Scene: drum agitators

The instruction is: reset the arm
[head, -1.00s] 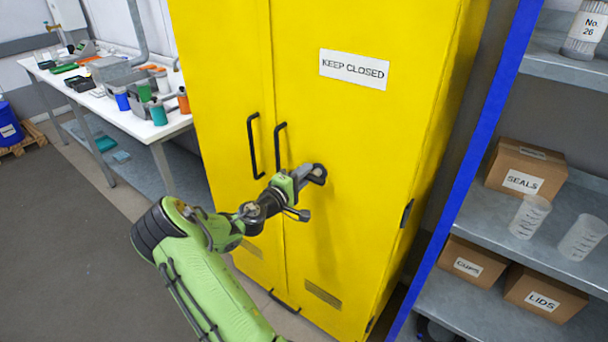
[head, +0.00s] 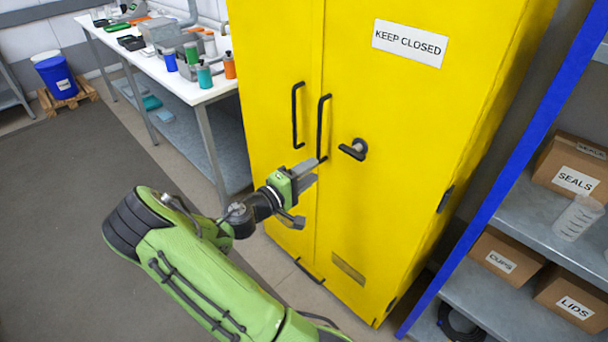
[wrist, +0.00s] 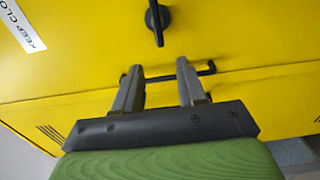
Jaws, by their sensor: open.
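My gripper (head: 312,172) is open, with nothing seen between its fingers. In the head view it is in front of the yellow cabinet (head: 400,180), near the lower end of the right door handle (head: 323,128). In the wrist view my gripper (wrist: 160,85) has its two fingers spread, with the black door handle (wrist: 198,70) showing between and beyond them. I cannot tell whether a finger touches the handle. The black turning latch (head: 354,149) is to the right of my gripper; it also shows in the wrist view (wrist: 157,20). Both cabinet doors look shut.
A blue-edged shelf rack (head: 500,170) with labelled boxes stands close on the right. A white bench (head: 200,92) with bottles and trays is at the back left. A blue drum (head: 55,75) stands on a pallet. The grey floor (head: 60,210) at left is clear.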

